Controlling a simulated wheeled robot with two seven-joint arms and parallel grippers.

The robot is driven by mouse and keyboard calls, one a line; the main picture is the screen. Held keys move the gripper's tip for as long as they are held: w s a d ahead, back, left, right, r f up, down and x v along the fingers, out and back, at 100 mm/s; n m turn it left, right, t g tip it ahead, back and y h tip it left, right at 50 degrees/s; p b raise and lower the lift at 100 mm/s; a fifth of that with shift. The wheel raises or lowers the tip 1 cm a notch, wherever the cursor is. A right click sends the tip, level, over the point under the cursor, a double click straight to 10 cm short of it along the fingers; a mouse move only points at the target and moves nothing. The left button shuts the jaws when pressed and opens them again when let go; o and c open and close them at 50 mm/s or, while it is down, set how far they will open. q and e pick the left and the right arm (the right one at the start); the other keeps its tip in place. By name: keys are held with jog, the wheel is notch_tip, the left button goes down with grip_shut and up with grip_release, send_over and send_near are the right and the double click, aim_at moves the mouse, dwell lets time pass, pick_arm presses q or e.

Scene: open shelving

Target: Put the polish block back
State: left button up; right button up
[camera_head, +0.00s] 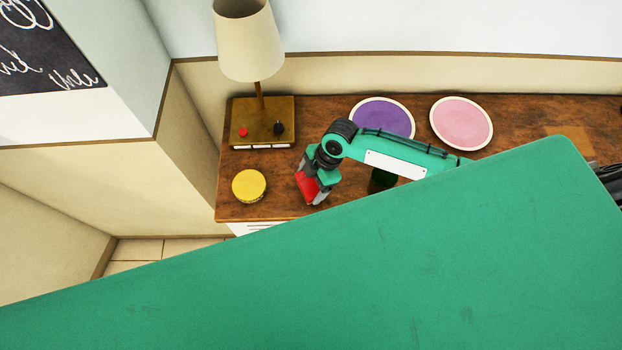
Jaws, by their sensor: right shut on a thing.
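My right gripper (313,193) points down over the front left part of the wooden top. It is shut on a small red block (305,186), which I take to be the polish block. Its lower part and what lies directly under it are hard to make out, so I cannot tell whether it touches the top. A yellow round tin (249,186) stands to the left of the gripper, apart from it. My left gripper is not in view.
A lamp (249,45) stands on a brown base (263,120) at the back left of the wooden top (325,112). A purple disc (383,115) and a pink disc (461,123) lie at the back. A dark round thing (381,180) is partly hidden under my arm. A large green surface hides the foreground.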

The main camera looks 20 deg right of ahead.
jog(key=shift+f, duration=0.1)
jog(key=o, duration=0.8)
jog(key=shift+d+r, duration=0.15)
jog(key=shift+r, duration=0.25)
jog(key=b+v, duration=0.2)
jog(key=v, duration=0.9)
jog(key=shift+r+b, duration=0.25)
jog(key=shift+b, duration=0.15)
